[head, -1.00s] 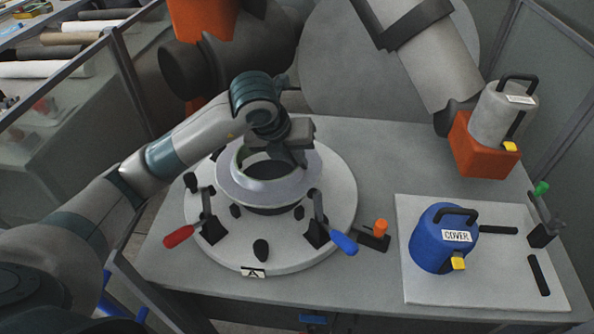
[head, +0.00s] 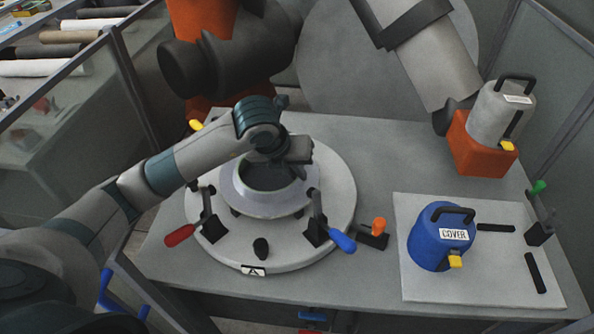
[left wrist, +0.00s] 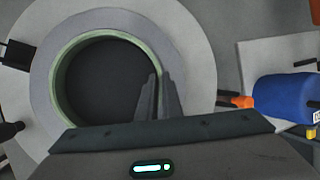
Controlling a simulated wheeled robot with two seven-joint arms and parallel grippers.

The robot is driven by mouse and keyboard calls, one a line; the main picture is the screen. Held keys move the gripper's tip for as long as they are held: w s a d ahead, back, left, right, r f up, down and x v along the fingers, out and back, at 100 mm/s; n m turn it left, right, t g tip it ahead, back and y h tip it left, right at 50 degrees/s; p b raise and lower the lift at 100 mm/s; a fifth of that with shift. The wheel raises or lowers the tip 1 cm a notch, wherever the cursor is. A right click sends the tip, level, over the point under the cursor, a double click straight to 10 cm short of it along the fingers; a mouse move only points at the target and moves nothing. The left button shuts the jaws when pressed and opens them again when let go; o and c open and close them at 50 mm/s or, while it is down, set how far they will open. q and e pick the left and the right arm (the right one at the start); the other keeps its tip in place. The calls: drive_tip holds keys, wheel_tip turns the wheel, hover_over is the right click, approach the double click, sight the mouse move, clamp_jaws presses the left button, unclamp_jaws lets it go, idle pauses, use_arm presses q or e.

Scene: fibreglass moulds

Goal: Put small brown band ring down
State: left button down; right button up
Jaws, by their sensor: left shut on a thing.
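The ring (head: 258,207) is a pale grey flanged ring with a greenish inner wall and a dark opening; no brown shows on it. It lies about level at the middle of the round grey plate (head: 337,192). My left gripper (head: 297,168) is shut on the ring's wall at its far right side. In the left wrist view the ring (left wrist: 40,85) fills the left half, and the fingers straddle its wall. I cannot tell if the ring's underside fully touches the plate. My right gripper is out of view.
A red-handled clamp (head: 180,235) and a blue-handled clamp (head: 342,242) stand at the plate's front edge. An orange-knobbed part (head: 379,226) is beside it. The blue COVER canister (head: 428,245) stands on a pale board (head: 470,290) at right. An orange block (head: 483,160) carries a grey canister.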

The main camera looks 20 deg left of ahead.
use_arm(q)
drive_tip(key=c, duration=1.9)
unclamp_jaws()
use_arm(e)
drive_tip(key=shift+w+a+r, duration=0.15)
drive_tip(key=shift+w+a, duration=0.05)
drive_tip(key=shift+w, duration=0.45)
